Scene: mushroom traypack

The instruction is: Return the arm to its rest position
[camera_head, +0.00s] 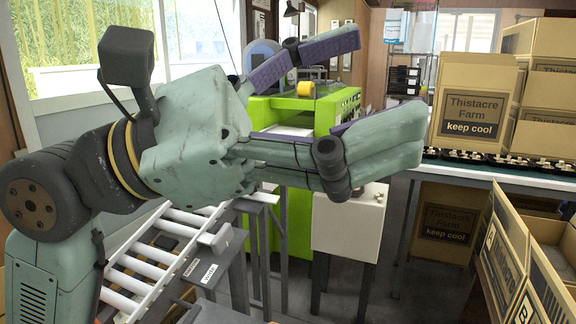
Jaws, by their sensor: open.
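My gripper (352,93) is in the middle of the head view, raised in the air and pointing right. Its two fingers have purple pads and stand wide apart. Nothing is between them. The upper finger reaches up and right, and the lower, pale green finger reaches right. My arm comes in from the lower left and hides part of what lies behind it.
A bright green machine (298,235) stands behind my gripper, with a white box (348,238) beside it. A roller conveyor (150,262) is below my arm. Cardboard boxes (470,105) marked "Thistacre Farm" stand on a table at the right. Open cartons (500,262) are at the lower right.

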